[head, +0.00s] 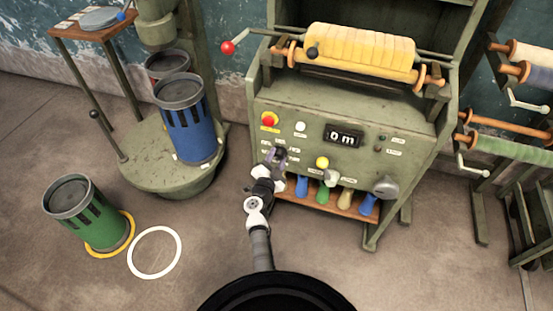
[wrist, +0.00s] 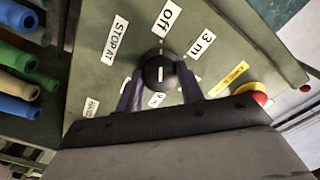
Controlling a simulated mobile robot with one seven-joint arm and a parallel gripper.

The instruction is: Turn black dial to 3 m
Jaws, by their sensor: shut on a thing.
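The black dial (wrist: 160,62) sits on the green machine's sloped panel, seen in the wrist view. Its short white line is roughly in line with the "off" label (wrist: 167,17). The "3 m" label (wrist: 202,43) is to the upper right of the dial. My gripper (wrist: 160,76) is shut on the dial, one purple finger on each side. In the head view my gripper (head: 278,158) is at the panel's left part and largely hides the dial. The display (head: 343,136) reads "0 m".
A yellow button (head: 322,162) and grey knobs, one at the right (head: 385,187), are on the same panel. A red button (head: 268,118) is at its upper left. Coloured handles (head: 323,193) hang below. A blue bin (head: 187,130) stands on a round platform at left.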

